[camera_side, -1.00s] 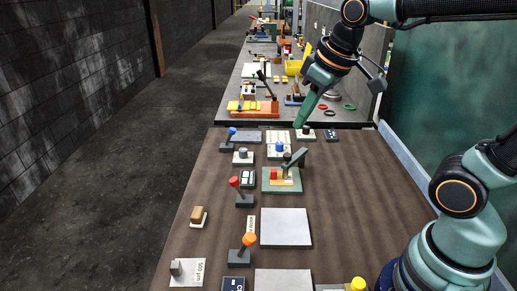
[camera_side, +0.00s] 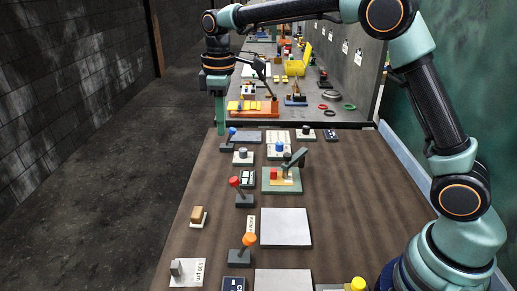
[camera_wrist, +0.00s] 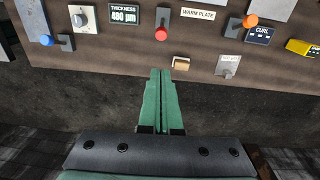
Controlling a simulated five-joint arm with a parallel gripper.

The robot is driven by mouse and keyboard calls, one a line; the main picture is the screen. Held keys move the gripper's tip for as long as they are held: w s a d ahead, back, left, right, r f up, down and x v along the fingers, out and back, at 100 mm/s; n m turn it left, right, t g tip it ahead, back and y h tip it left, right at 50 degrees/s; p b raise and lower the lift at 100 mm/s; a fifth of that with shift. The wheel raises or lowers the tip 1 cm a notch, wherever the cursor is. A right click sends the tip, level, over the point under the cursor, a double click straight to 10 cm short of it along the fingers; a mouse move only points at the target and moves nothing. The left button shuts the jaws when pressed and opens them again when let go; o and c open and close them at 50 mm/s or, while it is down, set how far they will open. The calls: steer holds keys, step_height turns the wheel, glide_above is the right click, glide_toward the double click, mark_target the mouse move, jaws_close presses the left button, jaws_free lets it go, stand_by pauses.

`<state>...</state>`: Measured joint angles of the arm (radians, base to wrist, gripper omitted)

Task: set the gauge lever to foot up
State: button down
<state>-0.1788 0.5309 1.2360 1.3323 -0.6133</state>
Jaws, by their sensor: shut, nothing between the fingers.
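No lever carries a readable gauge label. The blue-knobbed lever (camera_side: 231,134) stands at the far left of the bench and also shows in the wrist view (camera_wrist: 47,40). The red-knobbed lever (camera_side: 235,183) stands nearer, beside the thickness display (camera_side: 248,178), which reads 480 µm in the wrist view (camera_wrist: 123,14). A gauge-like device (camera_side: 284,181) has a green base and a tilted grey arm. My gripper (camera_side: 221,132) points down by the bench's far left edge, close to the blue knob in the side view. In the wrist view its fingers (camera_wrist: 161,72) are together and empty.
An orange-knobbed lever (camera_side: 248,241), a wood block (camera_side: 198,214) and a "500 µm" block (camera_side: 177,268) stand along the left. Pale plates (camera_side: 286,228) lie mid-bench. A cluttered second bench (camera_side: 340,113) lies behind.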

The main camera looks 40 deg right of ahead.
mark_target(239, 188)
steer(key=w+a+f+n+g, duration=0.1)
steer(key=w+a+f+n, duration=0.1)
steer(key=f, duration=0.5)
steer(key=shift+w+a+f+n, duration=0.25)
steer(key=shift+w+a+n, duration=0.15)
steer(key=shift+w+a, duration=0.35)
steer(key=shift+s+f, duration=0.1)
steer(key=shift+g, duration=0.3)
steer(key=f, duration=0.6)
steer(key=s+f, duration=0.1)
steer(key=f, duration=0.2)
steer(key=shift+s+a+f, duration=0.1)
steer(key=shift+a+f, duration=0.05)
steer(key=shift+f, duration=0.25)
steer(key=shift+s+d+r, duration=0.2)
steer(key=shift+d+r, duration=0.05)
steer(key=shift+d, duration=0.2)
steer(key=shift+s+d+r, duration=0.15)
steer(key=shift+d+r, duration=0.05)
steer(key=shift+d, duration=0.2)
steer(key=shift+s+d+r, duration=0.3)
steer(key=shift+s+d, duration=0.15)
steer(key=shift+d, duration=0.35)
